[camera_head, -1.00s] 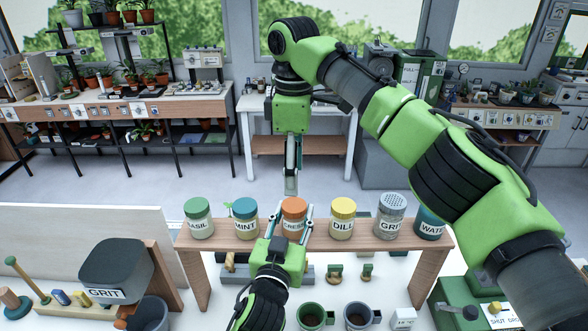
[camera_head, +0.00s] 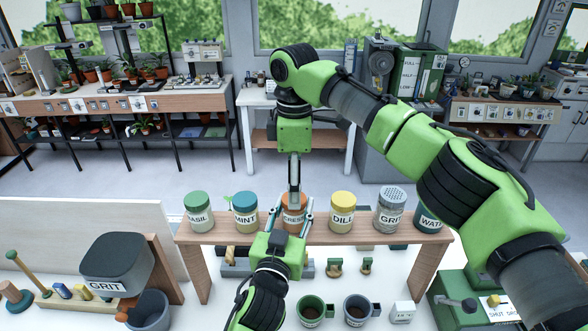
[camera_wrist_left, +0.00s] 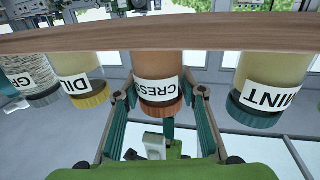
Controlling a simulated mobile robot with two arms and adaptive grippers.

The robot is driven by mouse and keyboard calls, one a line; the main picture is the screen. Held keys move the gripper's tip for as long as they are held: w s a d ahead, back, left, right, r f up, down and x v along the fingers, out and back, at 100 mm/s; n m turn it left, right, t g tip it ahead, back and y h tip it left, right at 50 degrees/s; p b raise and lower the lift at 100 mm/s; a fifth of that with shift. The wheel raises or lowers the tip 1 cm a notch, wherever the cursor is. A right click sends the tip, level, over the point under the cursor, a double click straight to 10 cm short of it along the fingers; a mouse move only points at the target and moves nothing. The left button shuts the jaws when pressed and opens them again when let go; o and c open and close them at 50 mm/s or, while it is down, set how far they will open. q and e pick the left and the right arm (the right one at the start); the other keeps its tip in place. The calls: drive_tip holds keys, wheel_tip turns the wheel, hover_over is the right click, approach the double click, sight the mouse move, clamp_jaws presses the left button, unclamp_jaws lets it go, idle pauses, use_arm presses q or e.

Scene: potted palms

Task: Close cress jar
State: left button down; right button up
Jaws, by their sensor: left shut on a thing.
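The cress jar (camera_head: 293,222) has an orange lid and a CRESS label and stands upright on the wooden shelf. My left gripper (camera_head: 293,215) reaches in from the front and is shut on the jar, one finger on each side. In the left wrist view the picture is upside down; the jar (camera_wrist_left: 160,85) sits between the fingers with its orange lid (camera_wrist_left: 162,110) at its mouth. My right gripper (camera_head: 294,200) points straight down at the jar's lid from above. Its fingers overlap edge-on, so I cannot tell their opening or whether they touch the lid.
The mint jar (camera_head: 245,215) and basil jar (camera_head: 199,215) stand left of the cress jar on the shelf (camera_head: 320,238). The dill jar (camera_head: 342,215), grit shaker (camera_head: 390,212) and water jar (camera_head: 430,217) stand to its right. Two mugs stand below.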

drive_tip(key=shift+f, duration=1.3)
drive_tip(key=c, duration=1.2)
drive_tip(key=m, duration=0.5)
drive_tip(key=o, duration=1.3)
drive_tip(key=shift+r, duration=0.1)
wheel_tip(320, 180, up, 12)
drive_tip(key=shift+f, duration=0.1)
